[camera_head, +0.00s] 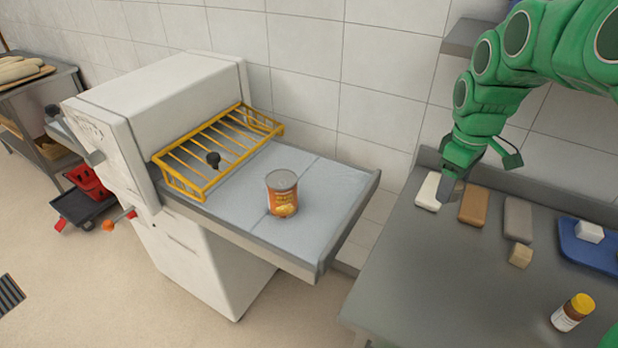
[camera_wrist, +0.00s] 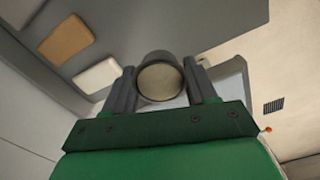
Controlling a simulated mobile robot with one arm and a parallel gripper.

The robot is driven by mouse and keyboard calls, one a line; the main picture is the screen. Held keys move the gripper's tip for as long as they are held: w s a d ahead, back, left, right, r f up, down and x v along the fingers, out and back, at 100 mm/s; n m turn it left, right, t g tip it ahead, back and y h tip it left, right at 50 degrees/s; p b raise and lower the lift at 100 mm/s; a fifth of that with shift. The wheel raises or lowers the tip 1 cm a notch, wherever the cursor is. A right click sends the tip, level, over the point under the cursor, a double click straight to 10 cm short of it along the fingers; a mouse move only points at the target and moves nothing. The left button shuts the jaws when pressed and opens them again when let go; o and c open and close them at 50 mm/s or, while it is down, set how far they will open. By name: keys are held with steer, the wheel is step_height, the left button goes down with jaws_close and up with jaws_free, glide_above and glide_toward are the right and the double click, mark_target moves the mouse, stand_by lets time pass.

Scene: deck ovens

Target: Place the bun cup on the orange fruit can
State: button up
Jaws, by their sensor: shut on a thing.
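The orange fruit can (camera_head: 283,195), with an orange label and a grey top, stands upright on the light grey shelf of the white machine. My gripper (camera_head: 451,187) is at the right in the head view, over the back of the grey counter and well apart from the can. In the wrist view my gripper (camera_wrist: 161,85) is shut on a round grey cup with a pale beige end (camera_wrist: 160,82), which I take to be the bun cup. The cup is between the two dark fingers. In the head view it is mostly hidden or too small to tell.
A yellow wire rack (camera_head: 222,150) stands behind the can. On the grey counter (camera_head: 430,275) are a white block (camera_head: 428,191), a brown block (camera_head: 473,206), a grey block (camera_head: 518,219), a beige cube (camera_head: 520,255), a blue tray (camera_head: 585,254) and a yellow-capped bottle (camera_head: 572,312). A gap separates shelf and counter.

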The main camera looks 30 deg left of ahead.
steer(key=s+a+r+n, duration=0.15)
steer(key=s+a, duration=0.35)
steer(key=a, duration=0.5)
steer(key=s+a+r+n, duration=0.1)
steer(key=s+a+n, duration=0.25)
steer(key=a, duration=0.65)
steer(key=s+a+r+n, duration=0.2)
steer(key=s+a, duration=0.3)
steer(key=a, duration=0.5)
glide_above(281, 178)
steer(key=f, duration=0.9)
steer(key=shift+s+d+f, duration=0.25)
steer(key=shift+w+a+f, duration=0.2)
steer(key=shift+w+f, duration=0.05)
steer(key=shift+f, duration=1.65)
steer(key=shift+f, duration=0.15)
steer(key=o, duration=1.1)
steer(key=shift+c, duration=0.2)
